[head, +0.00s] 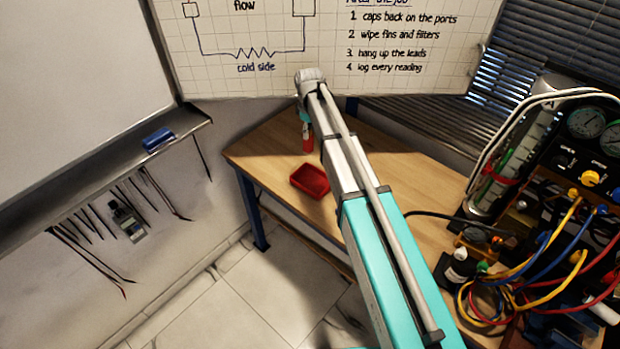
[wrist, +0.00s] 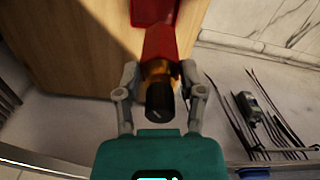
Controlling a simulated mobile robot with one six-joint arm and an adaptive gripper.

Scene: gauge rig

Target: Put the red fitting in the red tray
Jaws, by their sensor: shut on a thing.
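The red fitting (wrist: 161,45) shows in the wrist view, with a red body, a brass-coloured middle and a black end towards the camera. My gripper (wrist: 160,78) is shut on it, with one finger on each side. In the head view the fitting (head: 307,138) hangs below the end of my arm, upright or nearly so; my fingers are mostly hidden there. The red tray (head: 311,194) stands on the wooden table, nearer the camera than the fitting and looking empty. Part of the tray (wrist: 144,10) also shows at the top of the wrist view, beyond the fitting.
The wooden table (head: 262,156) is clear around the tray. A gauge rig (head: 590,122) with coloured hoses and bottles fills the right side. A whiteboard (head: 420,50) stands behind the table. Black leads (head: 90,225) hang at the left wall.

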